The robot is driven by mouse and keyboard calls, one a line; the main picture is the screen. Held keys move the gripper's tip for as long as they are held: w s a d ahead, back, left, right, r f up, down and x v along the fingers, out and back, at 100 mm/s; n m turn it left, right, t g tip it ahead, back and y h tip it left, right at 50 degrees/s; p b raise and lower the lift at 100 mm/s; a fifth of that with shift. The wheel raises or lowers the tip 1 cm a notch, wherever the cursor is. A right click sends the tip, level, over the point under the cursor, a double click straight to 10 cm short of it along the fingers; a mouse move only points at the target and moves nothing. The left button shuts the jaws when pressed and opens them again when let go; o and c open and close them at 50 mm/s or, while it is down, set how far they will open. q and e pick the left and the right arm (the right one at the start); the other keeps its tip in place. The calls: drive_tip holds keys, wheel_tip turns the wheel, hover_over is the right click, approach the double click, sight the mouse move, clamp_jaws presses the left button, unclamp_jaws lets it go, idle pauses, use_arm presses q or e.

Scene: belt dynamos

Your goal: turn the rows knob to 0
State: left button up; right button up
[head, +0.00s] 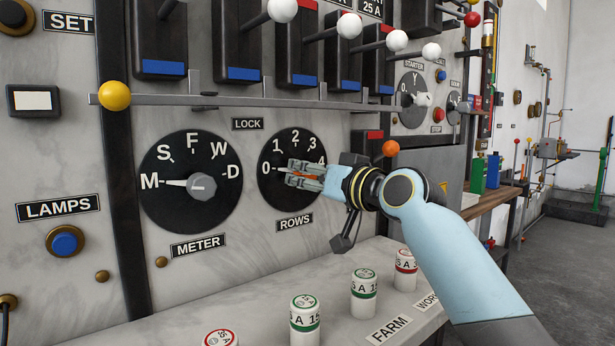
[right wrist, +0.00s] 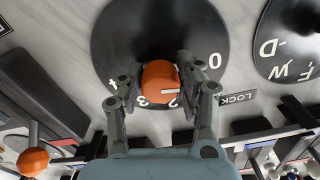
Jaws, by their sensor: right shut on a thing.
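The rows dial (head: 272,197) is a round black plate with white numbers 0 to 4, above a ROWS label (head: 294,222). Its knob is orange; in the right wrist view the knob (right wrist: 157,76) has a white line that points right, towards the finger beside the 0. Which number it marks is hard to tell, as the finger hides part of the scale. My right gripper (head: 291,174) is shut on the knob, one finger on either side; the wrist view also shows my right gripper (right wrist: 160,90) there. My left gripper is not in view.
The meter dial (head: 165,209) with a grey knob is to the left. A horizontal bar with a yellow ball (head: 114,95) runs above both dials. Levers with white balls (head: 349,25) stick out higher up. Several fuses (head: 364,284) stand on the ledge below.

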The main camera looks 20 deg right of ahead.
drive_tip(key=shift+f, duration=0.25)
drive_tip(key=o, duration=1.1)
drive_tip(key=shift+r, duration=0.15)
drive_tip(key=shift+o, duration=0.2)
drive_tip(key=v, duration=1.2)
